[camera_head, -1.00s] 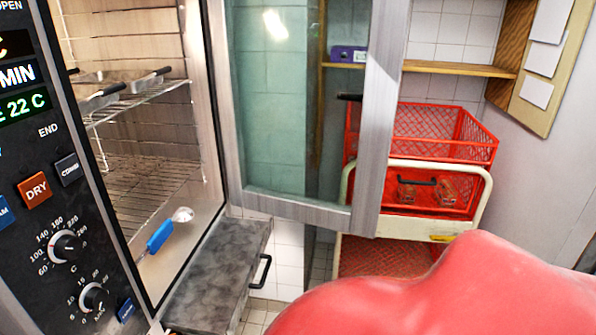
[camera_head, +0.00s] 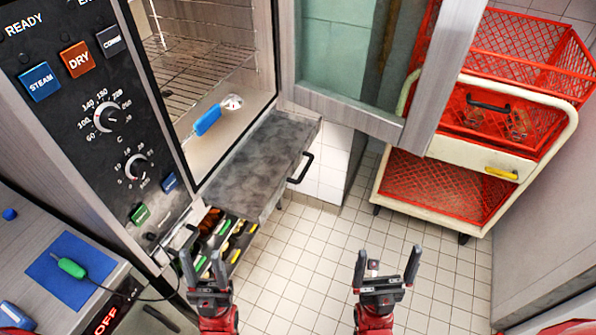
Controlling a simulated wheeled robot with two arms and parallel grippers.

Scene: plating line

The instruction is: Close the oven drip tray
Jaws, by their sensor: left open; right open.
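The oven drip tray (camera_head: 252,160) is a grey, mottled, flat-topped drawer. It sticks out below the oven opening, with a black bar handle (camera_head: 301,168) on its right end. My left gripper (camera_head: 204,260) is open and empty at the bottom, lower in the picture than the tray and in front of an open drawer. My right gripper (camera_head: 387,260) is open and empty over the tiled floor, to the lower right of the handle. Neither gripper appears to touch the tray.
The oven door (camera_head: 352,108) stands open behind the tray. A drawer (camera_head: 232,236) holding several coloured items is open below it. A red-basket cart (camera_head: 455,155) stands at right. The tiled floor (camera_head: 310,255) between is clear. A counter (camera_head: 30,245) is at left.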

